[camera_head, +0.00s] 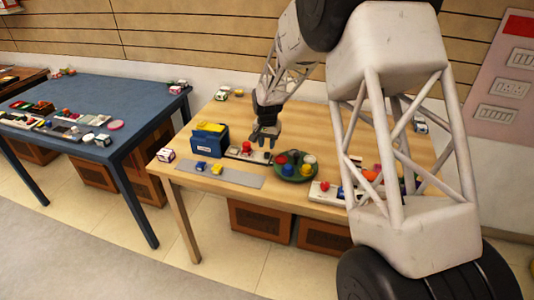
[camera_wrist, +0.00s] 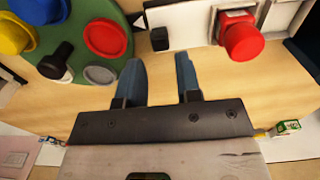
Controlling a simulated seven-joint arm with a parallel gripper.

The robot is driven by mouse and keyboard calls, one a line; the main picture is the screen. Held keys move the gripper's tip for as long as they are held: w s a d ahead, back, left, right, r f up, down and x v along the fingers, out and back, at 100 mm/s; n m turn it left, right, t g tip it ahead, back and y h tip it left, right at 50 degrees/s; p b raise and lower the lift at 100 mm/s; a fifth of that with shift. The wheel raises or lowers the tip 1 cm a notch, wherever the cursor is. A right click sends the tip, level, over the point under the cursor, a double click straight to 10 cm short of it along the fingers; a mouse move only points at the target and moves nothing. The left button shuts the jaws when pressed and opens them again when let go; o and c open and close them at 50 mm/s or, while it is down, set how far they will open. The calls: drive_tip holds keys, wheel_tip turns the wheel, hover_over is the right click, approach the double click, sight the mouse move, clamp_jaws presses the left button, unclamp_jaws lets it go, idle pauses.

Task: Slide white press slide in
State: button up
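A white panel (camera_wrist: 190,22) lies on the wooden table at the top of the wrist view, with a small black block (camera_wrist: 160,39) at its left and a red button (camera_wrist: 241,38) at its right. I cannot tell which part is the press slide. In the head view the red button (camera_head: 247,146) shows just left of my gripper (camera_head: 265,140). In the wrist view my gripper (camera_wrist: 160,78) is open, with bare table between its fingers. The fingertips appear just short of the panel's edge, near the black block; I cannot tell their height.
A green round board (camera_wrist: 75,40) with coloured buttons and a black lever is beside the panel. A blue and yellow box (camera_head: 209,138) stands left of it, behind a grey strip (camera_head: 235,179) with small toy cars. A blue table (camera_head: 75,95) stands farther left.

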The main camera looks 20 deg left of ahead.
sight(267, 153)
drive_tip(key=shift+f, duration=2.55)
clamp_jaws()
